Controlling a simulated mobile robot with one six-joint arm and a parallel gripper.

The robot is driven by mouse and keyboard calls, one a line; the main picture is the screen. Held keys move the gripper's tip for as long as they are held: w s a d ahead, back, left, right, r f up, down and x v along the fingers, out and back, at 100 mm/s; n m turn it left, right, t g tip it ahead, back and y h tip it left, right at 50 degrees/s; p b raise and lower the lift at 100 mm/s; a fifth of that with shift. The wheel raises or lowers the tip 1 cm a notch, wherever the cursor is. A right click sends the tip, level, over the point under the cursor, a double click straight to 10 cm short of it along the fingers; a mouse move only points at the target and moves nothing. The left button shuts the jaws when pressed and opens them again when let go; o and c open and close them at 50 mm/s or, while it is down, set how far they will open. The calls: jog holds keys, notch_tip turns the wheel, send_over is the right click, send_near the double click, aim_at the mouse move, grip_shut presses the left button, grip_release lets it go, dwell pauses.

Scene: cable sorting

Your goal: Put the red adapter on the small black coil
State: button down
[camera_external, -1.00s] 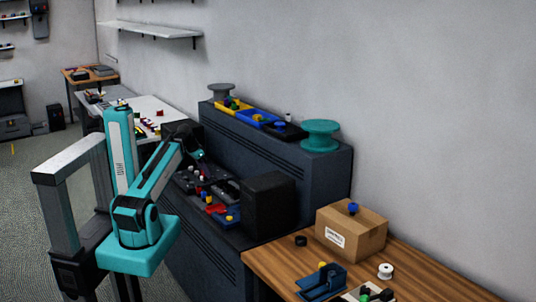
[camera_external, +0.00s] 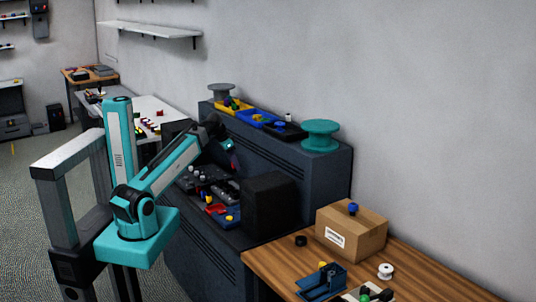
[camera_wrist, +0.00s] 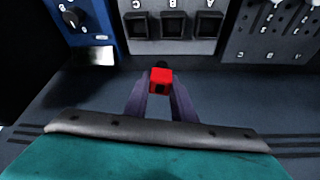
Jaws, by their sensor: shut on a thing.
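The red adapter (camera_wrist: 161,76) is a small red block in the wrist view, held between the two finger tips of my gripper (camera_wrist: 160,86). My gripper is shut on it. In the external view my gripper (camera_external: 232,160) is up in front of the dark cabinet, with a small red spot at its tip. A small black coil (camera_external: 301,241) lies flat on the wooden table, left of the cardboard box. My gripper is well apart from it, to its upper left. The coil does not show in the wrist view.
The wooden table (camera_external: 262,262) also holds a cardboard box (camera_external: 358,226), a white spool (camera_external: 385,271) and a blue holder (camera_external: 316,284). A black box (camera_external: 270,205) stands on the lower cabinet ledge. A teal spool (camera_external: 320,136) and trays stand on the cabinet top.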

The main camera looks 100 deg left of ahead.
jog(key=w+d+r+m+p, duration=0.15)
jog(key=w+d+r, duration=0.3)
jog(key=w, duration=0.45)
jog(key=w+d+r+m+h+p, duration=0.1)
jog(key=w+d+r+p, duration=0.25)
jog(key=w+d, duration=0.35)
jog(key=w+d+r+m+p, duration=0.15)
jog(key=w+d+r, duration=0.25)
jog(key=w, duration=0.6)
jog(key=n+b, duration=0.2)
send_over(301, 238)
notch_tip(301, 238, down, 13)
jog(key=shift+a+r+t, duration=0.1)
jog(key=shift+a+t, duration=0.05)
jog(key=shift+t, duration=0.15)
jog(key=shift+m, duration=0.3)
jog(key=shift+f+p, duration=0.6)
jog(key=shift+f, duration=2.3)
jog(key=shift+f+p, duration=0.6)
jog(key=shift+f, duration=1.5)
